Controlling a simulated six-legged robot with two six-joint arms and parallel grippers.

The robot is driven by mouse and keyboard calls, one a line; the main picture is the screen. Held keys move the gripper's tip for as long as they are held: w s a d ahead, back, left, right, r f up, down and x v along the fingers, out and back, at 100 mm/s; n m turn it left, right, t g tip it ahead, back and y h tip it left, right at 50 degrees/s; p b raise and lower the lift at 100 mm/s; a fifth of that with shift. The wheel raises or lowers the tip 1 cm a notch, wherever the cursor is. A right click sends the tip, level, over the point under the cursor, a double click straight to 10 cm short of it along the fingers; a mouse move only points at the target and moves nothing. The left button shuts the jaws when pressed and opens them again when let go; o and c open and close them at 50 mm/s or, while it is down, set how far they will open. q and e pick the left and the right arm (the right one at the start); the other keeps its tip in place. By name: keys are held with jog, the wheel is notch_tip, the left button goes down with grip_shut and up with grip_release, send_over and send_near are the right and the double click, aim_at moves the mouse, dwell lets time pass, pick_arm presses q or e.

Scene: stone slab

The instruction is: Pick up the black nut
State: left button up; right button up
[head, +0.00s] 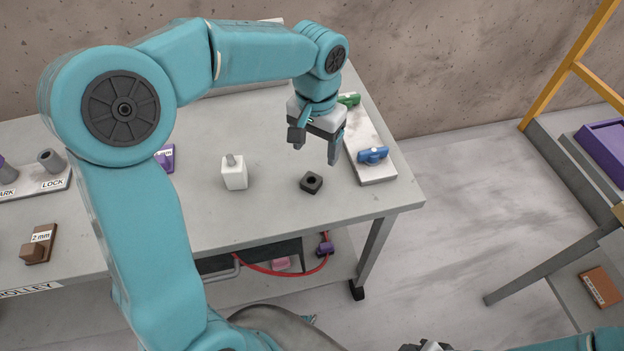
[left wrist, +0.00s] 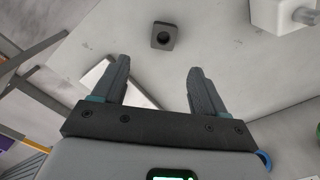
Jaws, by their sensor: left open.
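The black nut (head: 311,182) is a small dark block with a round hole, lying on the grey trolley top (head: 270,210) near its right front part. In the left wrist view the nut (left wrist: 163,36) lies beyond the fingertips, roughly between their lines. My left gripper (head: 316,156) is open and empty, above the trolley top and a little behind the nut, not touching it. Its two fingers (left wrist: 157,76) show spread apart in the wrist view. At the bottom edge of the head view a teal arm part shows, but I cannot make out the right gripper's jaws.
A pale board (head: 376,172) with a blue piece (head: 372,155) and a green piece (head: 348,99) lies to the right. A brown block (head: 38,244) sits far left. The surface around the nut is clear.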

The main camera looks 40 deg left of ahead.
aim_at(313, 184)
pick_arm(q)
jog(key=f, duration=0.3)
jog(key=shift+w+a+f, duration=0.1)
jog(key=shift+w+f, duration=0.1)
jog(key=shift+f, duration=0.15)
jog(key=shift+s+f, duration=0.35)
jog(key=shift+f, duration=0.05)
notch_tip(313, 184, down, 4)
jog(key=shift+a+f, duration=0.1)
jog(key=shift+a, duration=0.05)
jog(key=shift+f, duration=0.4)
jog(key=c, duration=1.2)
jog(key=shift+r, duration=0.25)
jog(key=shift+c, duration=0.2)
notch_tip(313, 184, up, 20)
jog(key=p, duration=0.1)
jog(key=shift+f+p, duration=0.25)
jog(key=shift+p, duration=0.1)
